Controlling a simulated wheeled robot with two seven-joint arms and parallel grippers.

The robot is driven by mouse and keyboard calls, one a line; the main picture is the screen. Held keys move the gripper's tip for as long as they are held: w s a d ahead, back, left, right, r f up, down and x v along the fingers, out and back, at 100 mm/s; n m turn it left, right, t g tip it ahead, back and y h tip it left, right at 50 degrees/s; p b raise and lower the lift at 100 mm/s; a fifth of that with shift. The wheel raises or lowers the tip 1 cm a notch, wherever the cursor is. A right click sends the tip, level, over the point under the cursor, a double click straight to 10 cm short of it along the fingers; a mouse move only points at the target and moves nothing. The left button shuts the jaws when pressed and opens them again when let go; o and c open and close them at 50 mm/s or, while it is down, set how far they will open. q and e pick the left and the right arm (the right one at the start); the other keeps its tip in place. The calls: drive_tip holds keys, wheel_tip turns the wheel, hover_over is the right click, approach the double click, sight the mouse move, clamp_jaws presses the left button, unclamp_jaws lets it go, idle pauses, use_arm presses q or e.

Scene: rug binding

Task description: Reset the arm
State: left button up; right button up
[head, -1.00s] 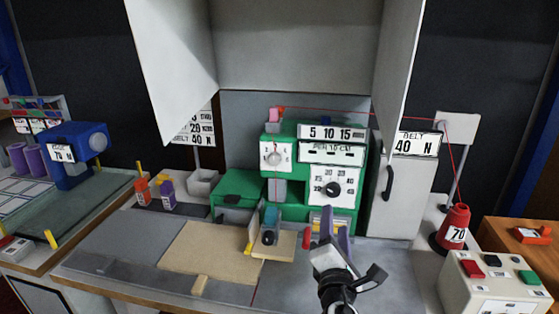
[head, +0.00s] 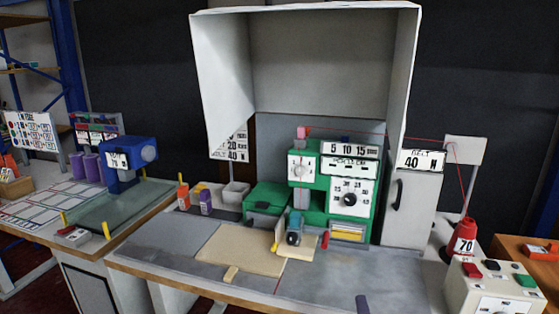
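My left gripper is not in view. The green machine (head: 268,197) stands at the back of the worktop, with dials and number plates. A tan board (head: 240,250) lies flat in front of it, and a small block with a dark round face (head: 293,238) stands by its right end.
A red cone marked 70 (head: 464,240) stands right, its thread running up to a white post plate (head: 466,150). A button box (head: 492,288) is at front right. A white hood (head: 305,15) overhangs the machine. A blue machine (head: 128,158) stands on the left table. The worktop's front right is mostly clear.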

drive_tip(key=s+f+m+g+y, duration=0.1)
drive_tip(key=s+f+m+g, duration=0.1)
drive_tip(key=s+f+m, duration=0.3)
drive_tip(key=s+a+f+m+g+y, duration=0.1)
drive_tip(key=s+f+m, duration=0.4)
drive_tip(key=s, duration=0.9)
drive_tip(key=s+f+m+g+y, duration=0.3)
drive_tip(key=s+f+m, duration=0.3)
drive_tip(key=s+f, duration=0.2)
drive_tip(key=shift+s+a+f, duration=0.35)
drive_tip(key=shift+s, duration=0.55)
